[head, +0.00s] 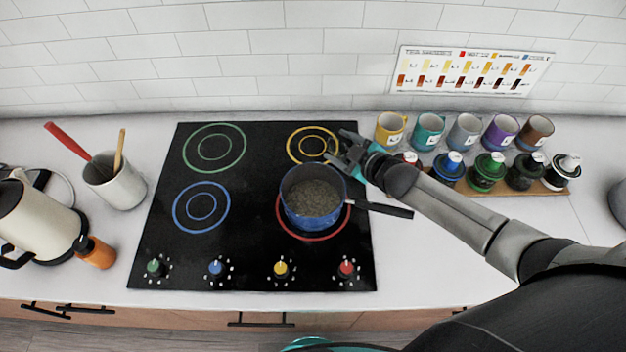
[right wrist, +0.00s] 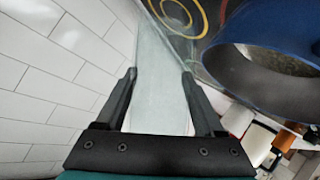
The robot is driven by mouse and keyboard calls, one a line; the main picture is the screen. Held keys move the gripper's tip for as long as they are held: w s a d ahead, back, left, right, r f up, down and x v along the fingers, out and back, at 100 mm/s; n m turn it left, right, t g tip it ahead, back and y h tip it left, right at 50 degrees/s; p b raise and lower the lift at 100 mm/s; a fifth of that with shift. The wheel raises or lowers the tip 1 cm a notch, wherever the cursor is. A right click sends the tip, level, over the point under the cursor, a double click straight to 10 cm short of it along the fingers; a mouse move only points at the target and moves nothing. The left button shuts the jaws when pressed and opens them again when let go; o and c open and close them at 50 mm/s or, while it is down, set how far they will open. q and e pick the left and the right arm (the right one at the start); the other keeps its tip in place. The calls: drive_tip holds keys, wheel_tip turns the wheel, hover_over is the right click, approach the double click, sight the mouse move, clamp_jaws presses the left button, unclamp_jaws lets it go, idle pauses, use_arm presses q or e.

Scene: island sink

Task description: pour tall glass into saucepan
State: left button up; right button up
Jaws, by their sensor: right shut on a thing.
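The blue saucepan (head: 312,206) stands on the red-ringed burner at the front right of the cooktop, its dark handle pointing right. Grainy grey-brown contents (head: 313,197) lie in it. My right gripper (head: 346,154) is just behind and right of the saucepan's rim in the head view. In the right wrist view the gripper (right wrist: 158,78) is shut on the pale, see-through tall glass (right wrist: 160,100). The saucepan's rim (right wrist: 270,85) shows close on the right there. The glass is hard to make out in the head view, and I cannot tell its tilt or contents. My left gripper is out of view.
Coloured mugs (head: 428,131) and several dark-bodied bottles (head: 487,170) stand right of the cooktop (head: 250,245), near my right forearm. A utensil crock (head: 116,183) and a kettle (head: 38,218) stand left. The other burners are clear. A tiled wall (head: 250,60) closes the back.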

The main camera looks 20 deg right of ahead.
drive_tip(key=shift+w+d+f+m+g+y+b, duration=0.3)
drive_tip(key=shift+d+f+m+y+b, duration=0.35)
drive_tip(key=shift+b, duration=0.35)
drive_tip(key=b, duration=0.2)
drive_tip(key=f+m+y+b, duration=0.1)
drive_tip(key=b, duration=0.1)
drive_tip(key=shift+d+f, duration=0.3)
drive_tip(key=shift+d, duration=0.1)
drive_tip(key=shift+w+d+m+y+b, duration=0.15)
drive_tip(key=shift+m+y+b, duration=0.15)
drive_tip(key=shift+m+b, duration=0.25)
drive_tip(key=shift+s+d+m+y+b, duration=0.15)
drive_tip(key=shift+m+y+b, duration=0.15)
drive_tip(key=shift+b, duration=0.35)
drive_tip(key=shift+w, duration=0.1)
